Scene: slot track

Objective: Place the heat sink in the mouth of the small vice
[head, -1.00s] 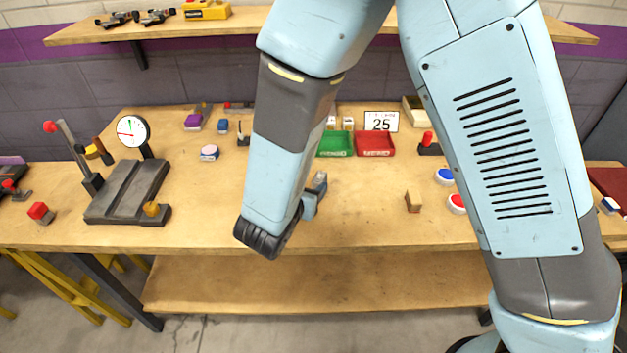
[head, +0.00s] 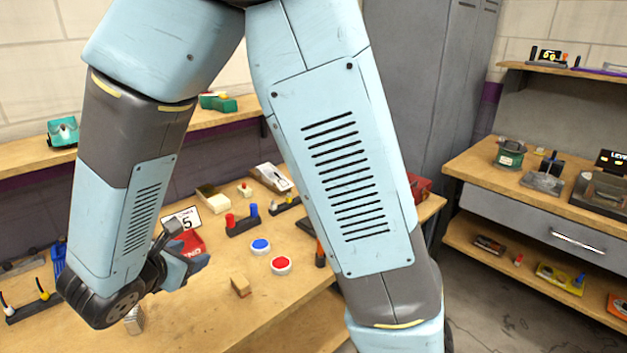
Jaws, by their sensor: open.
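My gripper (head: 188,262) hangs over the left bench at the end of my bent arm. It points to the right, its fingers are open, and I see nothing held between them. A small grey ribbed block (head: 134,320) that looks like the heat sink lies on the bench, below my wrist and partly hidden by it. I cannot pick out the small vice for certain. A grey device (head: 603,192) on the right bench is cut by the picture edge, and I cannot tell what it is.
The right bench (head: 470,163) carries a green device (head: 509,153). Floor shows between the benches. My arm hides much of the middle.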

